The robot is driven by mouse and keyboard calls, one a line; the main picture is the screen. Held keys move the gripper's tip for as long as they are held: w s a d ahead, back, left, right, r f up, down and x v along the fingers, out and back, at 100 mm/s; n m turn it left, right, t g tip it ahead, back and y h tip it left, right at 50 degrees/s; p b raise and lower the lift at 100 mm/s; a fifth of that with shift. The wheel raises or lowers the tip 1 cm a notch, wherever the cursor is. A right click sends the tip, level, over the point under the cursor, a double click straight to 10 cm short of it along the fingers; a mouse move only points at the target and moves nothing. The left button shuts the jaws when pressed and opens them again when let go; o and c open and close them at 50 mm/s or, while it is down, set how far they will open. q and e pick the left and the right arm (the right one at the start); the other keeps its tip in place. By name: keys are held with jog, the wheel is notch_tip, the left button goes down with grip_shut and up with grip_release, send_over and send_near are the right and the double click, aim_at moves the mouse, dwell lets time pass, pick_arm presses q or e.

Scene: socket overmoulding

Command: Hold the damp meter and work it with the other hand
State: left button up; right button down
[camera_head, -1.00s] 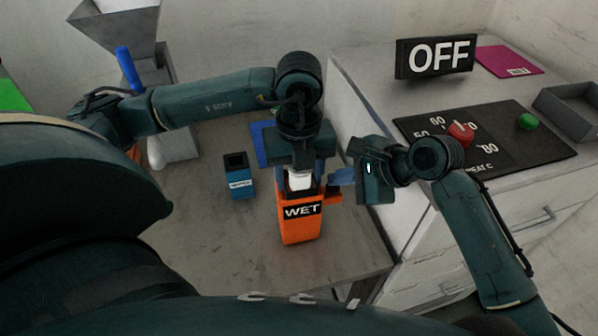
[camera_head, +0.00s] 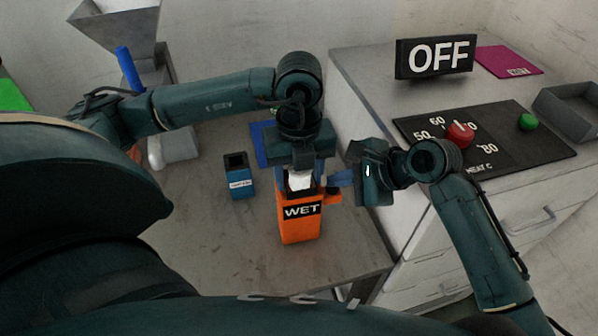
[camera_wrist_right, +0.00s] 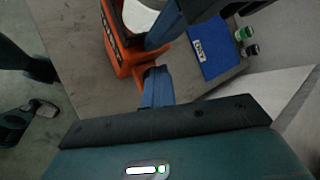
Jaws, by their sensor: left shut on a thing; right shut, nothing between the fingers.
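The damp meter (camera_head: 299,224) is an orange box with a black label reading WET, standing upright over the grey table in the head view. It also shows in the right wrist view (camera_wrist_right: 118,55). My left gripper (camera_head: 300,178) comes down from above and is shut on its top, around a white part. My right gripper (camera_head: 340,178) points left at the meter's right side, shut and empty. Its blue fingertips (camera_wrist_right: 157,80) are close to a small orange tab (camera_head: 331,196) on that side. I cannot tell whether they touch it.
A blue labelled cup (camera_head: 239,178) stands left of the meter. A blue mat (camera_head: 259,145) lies behind it. On the right are a white cabinet with an OFF sign (camera_head: 434,57), a heat panel with a red knob (camera_head: 459,134), a green button (camera_head: 527,122) and a grey tray (camera_head: 568,112).

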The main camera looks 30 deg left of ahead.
aim_at(338, 190)
jog(key=shift+d+f, duration=0.1)
jog(key=shift+d, duration=0.1)
dwell(0.3)
jog(key=shift+a+r, duration=0.1)
jog(key=shift+r, duration=3.1)
pick_arm(q)
jog(key=o, duration=1.1)
jog(key=shift+c, duration=0.2)
